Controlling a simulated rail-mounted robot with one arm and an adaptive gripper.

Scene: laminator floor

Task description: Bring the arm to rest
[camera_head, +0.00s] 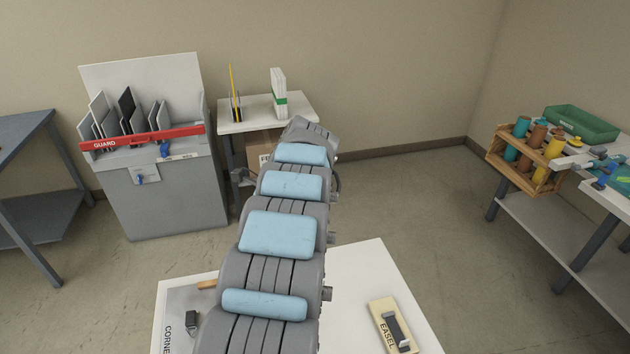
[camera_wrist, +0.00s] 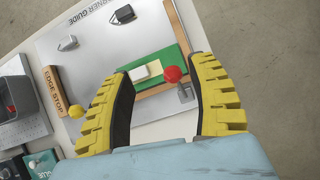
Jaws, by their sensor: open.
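My gripper (camera_wrist: 162,68) shows in the wrist view with its two yellow ribbed fingers spread wide apart and nothing held between them. It hangs over a grey board (camera_wrist: 90,45) marked CORNER GUIDE. Between and beyond the fingers are a green sheet (camera_wrist: 181,62), a small white block (camera_wrist: 148,70) and a red ball knob (camera_wrist: 173,74). In the head view my arm, grey with light blue pads, reaches from the bottom edge up to the middle. The gripper itself cannot be made out there.
The white table (camera_head: 375,265) below my arm holds an EASEL block (camera_head: 392,325). A grey cabinet (camera_head: 165,195) with a red GUARD bar (camera_head: 140,140) stands at left. A small white table (camera_head: 300,105) stands behind. A wooden bottle rack (camera_head: 528,180) is at right. Open floor (camera_head: 420,200) lies between.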

